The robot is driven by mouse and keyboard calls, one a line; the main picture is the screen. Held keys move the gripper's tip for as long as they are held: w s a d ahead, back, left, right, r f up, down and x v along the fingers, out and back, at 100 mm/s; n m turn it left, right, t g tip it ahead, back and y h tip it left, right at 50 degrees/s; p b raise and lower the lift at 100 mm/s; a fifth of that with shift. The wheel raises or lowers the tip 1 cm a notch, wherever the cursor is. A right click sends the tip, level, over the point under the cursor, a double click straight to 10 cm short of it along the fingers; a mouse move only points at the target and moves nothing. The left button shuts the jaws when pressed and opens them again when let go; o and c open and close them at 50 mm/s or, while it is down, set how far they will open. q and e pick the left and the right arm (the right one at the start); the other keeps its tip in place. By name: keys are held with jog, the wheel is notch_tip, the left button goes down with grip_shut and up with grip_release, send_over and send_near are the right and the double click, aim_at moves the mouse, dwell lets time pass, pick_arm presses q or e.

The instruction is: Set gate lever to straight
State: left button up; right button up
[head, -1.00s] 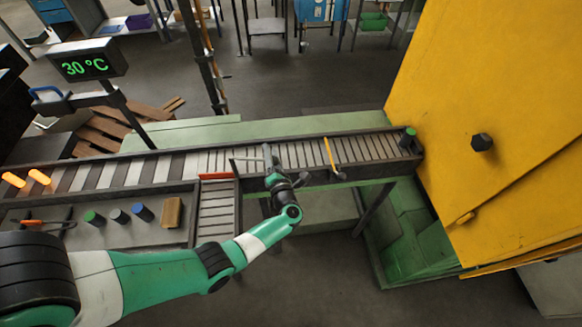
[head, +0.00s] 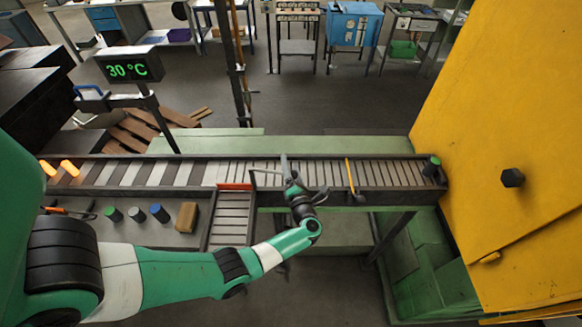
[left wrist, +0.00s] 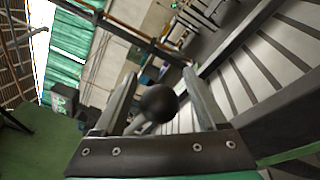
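The gate lever shows in the left wrist view as a black ball knob (left wrist: 158,102) on a short grey rod. My left gripper (left wrist: 160,100) is open, with one finger on each side of the knob and visible gaps to it. In the head view my left gripper (head: 276,169) is at the conveyor's near edge, just right of the orange-red gate plate (head: 236,186). The plate lies along the conveyor's near side, at the mouth of the side branch (head: 231,216). The knob cannot be made out in the head view. My right gripper is out of view.
The roller conveyor (head: 200,172) runs to the yellow furnace housing (head: 500,130). A yellow bar (head: 350,175) crosses the rollers right of my gripper. Glowing billets (head: 69,168) lie at the far left. A tray holds several colored cylinders and a tan block (head: 186,217).

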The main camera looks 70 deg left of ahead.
pick_arm(q)
jog(key=shift+d, duration=0.1)
jog(key=s+d, duration=0.1)
jog(key=d, duration=1)
jog(key=shift+s+d, duration=0.2)
jog(key=shift+s, duration=0.05)
